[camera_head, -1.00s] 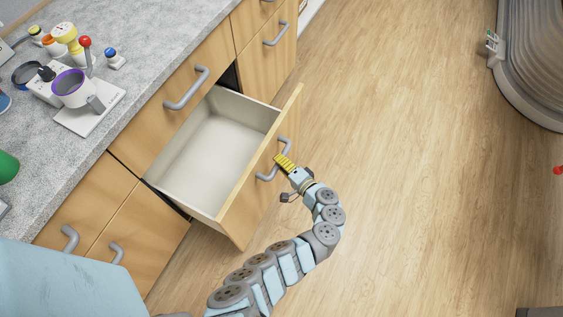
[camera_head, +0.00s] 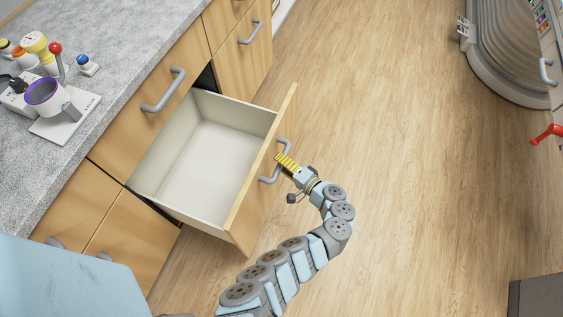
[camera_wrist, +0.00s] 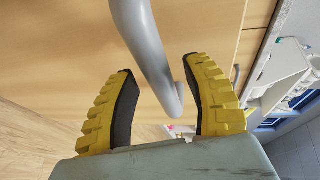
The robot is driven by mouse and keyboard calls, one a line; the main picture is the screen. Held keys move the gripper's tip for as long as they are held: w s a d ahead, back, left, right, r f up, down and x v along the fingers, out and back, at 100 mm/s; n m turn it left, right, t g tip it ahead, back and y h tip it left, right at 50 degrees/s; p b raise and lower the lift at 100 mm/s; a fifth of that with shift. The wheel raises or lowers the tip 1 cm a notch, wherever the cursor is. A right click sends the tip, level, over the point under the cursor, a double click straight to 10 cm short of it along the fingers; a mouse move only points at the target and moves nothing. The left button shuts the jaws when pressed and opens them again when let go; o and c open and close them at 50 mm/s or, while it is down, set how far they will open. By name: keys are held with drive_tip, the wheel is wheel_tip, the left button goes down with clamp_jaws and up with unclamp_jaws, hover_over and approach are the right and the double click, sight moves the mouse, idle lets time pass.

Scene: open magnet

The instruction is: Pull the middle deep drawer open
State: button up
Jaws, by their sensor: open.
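The middle deep drawer (camera_head: 205,165) is pulled well out of the wooden cabinet, and its pale inside is empty. Its grey bar handle (camera_head: 284,147) is on the drawer's front. My gripper (camera_head: 283,160) is at the handle, with yellow, ridged fingers. In the wrist view the handle (camera_wrist: 150,55) runs between the two open fingers of my gripper (camera_wrist: 163,105), with gaps visible on both sides. The wooden drawer front (camera_wrist: 70,50) fills much of that view behind the handle. In the head view the far finger is partly hidden.
The drawer above, with its handle (camera_head: 163,90), is shut. The grey worktop (camera_head: 95,100) bears a white stand with a purple-rimmed cup (camera_head: 44,92) and small coloured items. The wooden floor (camera_head: 410,150) right of the drawer is clear. A large grey machine (camera_head: 500,50) stands at upper right.

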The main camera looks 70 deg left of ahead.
drive_tip(key=shift+d, duration=0.1)
drive_tip(key=v, duration=1.2)
drive_tip(key=shift+w+f, duration=0.1)
idle(0.4)
